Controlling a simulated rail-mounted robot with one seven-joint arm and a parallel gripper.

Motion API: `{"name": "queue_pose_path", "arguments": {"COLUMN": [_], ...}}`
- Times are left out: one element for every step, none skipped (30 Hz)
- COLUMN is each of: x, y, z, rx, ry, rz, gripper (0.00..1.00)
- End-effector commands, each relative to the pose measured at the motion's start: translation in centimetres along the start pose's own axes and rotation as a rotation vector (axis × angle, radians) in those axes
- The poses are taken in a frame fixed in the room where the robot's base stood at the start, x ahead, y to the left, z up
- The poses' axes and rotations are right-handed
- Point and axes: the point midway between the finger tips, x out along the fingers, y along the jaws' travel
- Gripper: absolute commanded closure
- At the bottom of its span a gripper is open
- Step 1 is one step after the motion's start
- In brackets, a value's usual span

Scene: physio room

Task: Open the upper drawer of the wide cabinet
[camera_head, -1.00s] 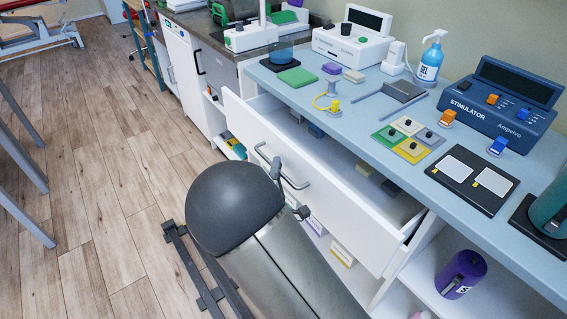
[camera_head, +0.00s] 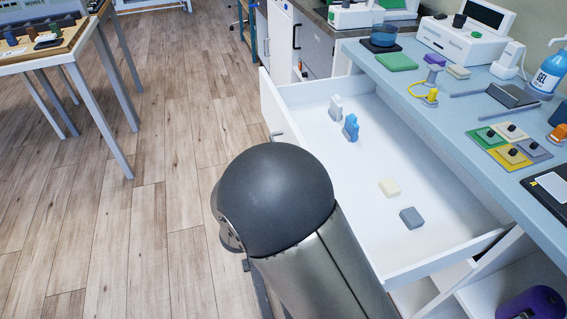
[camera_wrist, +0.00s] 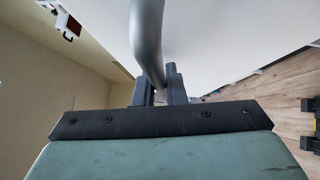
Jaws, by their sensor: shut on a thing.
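The upper drawer (camera_head: 365,170) of the white wide cabinet stands pulled far out, and its inside shows in the head view. A blue item (camera_head: 351,128), a white item (camera_head: 336,107), a cream block (camera_head: 389,187) and a grey block (camera_head: 411,218) are in it. The drawer's bar handle (camera_head: 277,135) is mostly hidden by my arm; it also shows in the wrist view (camera_wrist: 147,35). There my gripper (camera_wrist: 158,88) is shut on this handle, in front of the white drawer face. In the head view my arm hides the gripper.
The blue countertop (camera_head: 440,101) above the drawer holds a green pad (camera_head: 396,62), coloured electrode pads (camera_head: 508,145) and a gel bottle (camera_head: 547,72). A purple cylinder (camera_head: 532,305) is on the open shelf at lower right. A table (camera_head: 62,50) stands at left; the floor between is free.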

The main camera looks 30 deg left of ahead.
Motion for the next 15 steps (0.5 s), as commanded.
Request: {"name": "queue_pose_path", "arguments": {"x": [-0.04,-0.04,-0.04,-0.04,-0.04,-0.04,-0.04,-0.03,-0.03,-0.03,-0.03,-0.02,-0.02,-0.02,-0.01], "y": [-0.06,-0.06,-0.04,-0.03,-0.03,-0.02,-0.02,-0.02,-0.02,-0.02,-0.01,-0.02,-0.01,-0.01,-0.01], "z": [-0.07,-0.06,-0.06,-0.06,-0.05,-0.05,-0.06,-0.06,-0.06,-0.06,-0.06,-0.06,-0.05,-0.05,-0.05], "rx": [0.000,0.000,-0.001,-0.001,-0.001,-0.001,-0.001,-0.001,-0.001,-0.001,-0.001,-0.001,-0.001,-0.001,-0.001], "ry": [0.000,-0.002,-0.003,-0.003,-0.004,-0.004,-0.004,-0.004,-0.004,-0.004,-0.004,-0.004,-0.004,-0.003,-0.004], "rz": [-0.001,-0.001,-0.002,-0.002,-0.002,-0.002,-0.002,-0.002,-0.002,-0.002,-0.002,-0.002,-0.002,-0.002,-0.001], "gripper": [1.00,1.00,1.00,1.00,1.00,1.00,1.00,1.00,1.00,1.00,1.00,1.00,1.00,0.81,0.70]}}
